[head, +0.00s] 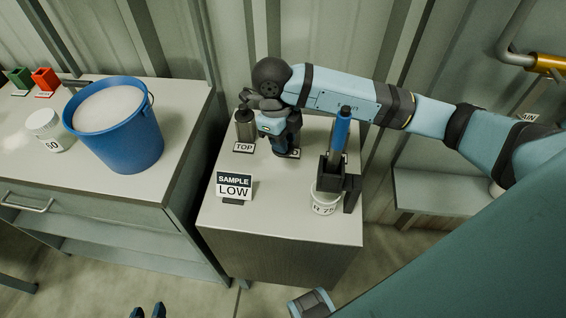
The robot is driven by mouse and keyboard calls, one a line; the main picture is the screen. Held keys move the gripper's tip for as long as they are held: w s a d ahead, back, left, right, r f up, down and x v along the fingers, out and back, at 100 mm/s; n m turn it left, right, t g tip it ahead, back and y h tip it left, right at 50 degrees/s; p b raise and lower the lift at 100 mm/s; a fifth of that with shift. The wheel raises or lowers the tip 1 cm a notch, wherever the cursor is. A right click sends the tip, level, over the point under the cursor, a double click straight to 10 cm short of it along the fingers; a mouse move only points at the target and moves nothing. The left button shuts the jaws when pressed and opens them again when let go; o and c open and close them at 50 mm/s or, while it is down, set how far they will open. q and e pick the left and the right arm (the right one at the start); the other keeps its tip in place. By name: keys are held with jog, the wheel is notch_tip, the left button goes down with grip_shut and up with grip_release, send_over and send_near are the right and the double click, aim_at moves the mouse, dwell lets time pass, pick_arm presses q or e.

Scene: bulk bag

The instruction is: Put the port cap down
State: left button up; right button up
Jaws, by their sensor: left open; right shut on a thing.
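My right gripper (285,150) comes down over the back of the small cabinet top (290,215), between the TOP label and the blue-handled tool. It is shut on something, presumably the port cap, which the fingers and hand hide. A label partly shows just below it, mostly covered. I cannot tell whether the held thing touches the surface. My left gripper (147,311) shows only as two dark fingertips at the bottom edge; they are apart, with nothing visible between them.
A dark grey cylinder (245,124) stands behind the TOP label (243,148). A SAMPLE LOW sign (233,186) stands at the front left. A blue bucket (125,140) stands on the left bench.

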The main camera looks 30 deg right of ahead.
notch_tip(320, 180, down, 4)
jog(key=shift+f, duration=2.6)
pick_arm(q)
jog(key=shift+s+d, duration=0.1)
jog(key=shift+d, duration=0.25)
pick_arm(e)
jog(key=shift+f, duration=0.1)
jog(key=o, duration=0.9)
pick_arm(q)
jog(key=shift+a+f, duration=0.15)
jog(key=shift+a, duration=0.15)
